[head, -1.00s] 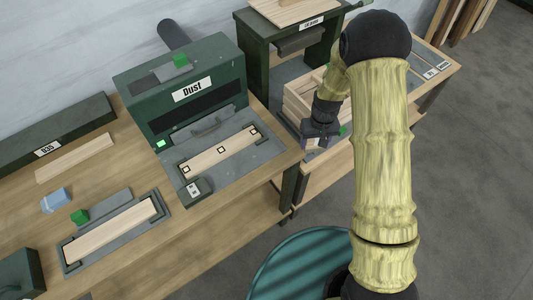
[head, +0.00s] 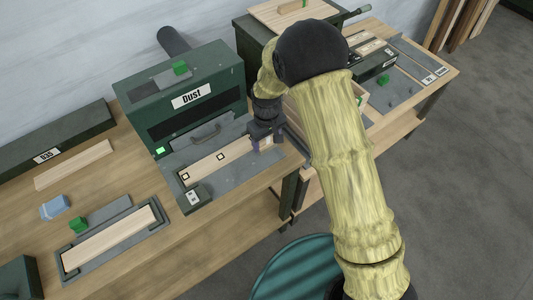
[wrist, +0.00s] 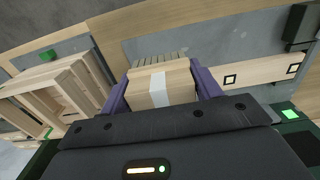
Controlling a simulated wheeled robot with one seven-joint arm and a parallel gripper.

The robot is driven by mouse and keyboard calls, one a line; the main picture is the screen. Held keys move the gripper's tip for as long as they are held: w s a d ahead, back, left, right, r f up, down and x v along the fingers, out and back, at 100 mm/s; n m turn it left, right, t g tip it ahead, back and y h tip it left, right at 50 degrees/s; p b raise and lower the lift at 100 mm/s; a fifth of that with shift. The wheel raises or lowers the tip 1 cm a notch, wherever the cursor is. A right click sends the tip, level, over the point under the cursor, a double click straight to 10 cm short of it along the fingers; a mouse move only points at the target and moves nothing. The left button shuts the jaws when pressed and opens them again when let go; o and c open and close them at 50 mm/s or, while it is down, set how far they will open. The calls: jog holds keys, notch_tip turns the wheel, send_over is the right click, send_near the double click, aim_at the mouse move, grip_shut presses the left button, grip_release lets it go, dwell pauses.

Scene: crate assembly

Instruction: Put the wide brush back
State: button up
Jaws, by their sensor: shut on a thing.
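The wide brush (wrist: 158,88) is a pale wooden block with a white band and a row of light bristles on its far side. My gripper (wrist: 162,92) is shut on it, one purple finger on each side. In the head view my gripper (head: 264,142) is at the right end of the slat with black square marks (head: 210,162), in front of the Dust machine (head: 190,95). In the wrist view the slat (wrist: 265,72) lies to the right of the brush. I cannot tell whether the brush touches the slat or the grey plate.
An open wooden crate (wrist: 45,95) is left of the brush in the wrist view. A second slat lies in a grey fixture (head: 72,262) at front left.

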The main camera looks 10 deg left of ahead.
aim_at(267, 146)
jog(key=shift+f+p, duration=0.35)
jog(key=shift+f, duration=1.25)
jog(key=shift+f, duration=0.1)
jog(key=shift+f+p, duration=0.7)
jog(key=shift+f, duration=1.25)
jog(key=shift+f, duration=0.1)
jog(key=o, duration=1)
jog(key=shift+c, duration=0.2)
notch_tip(267, 146, up, 12)
jog(key=b, duration=0.4)
jog(key=shift+d, duration=0.1)
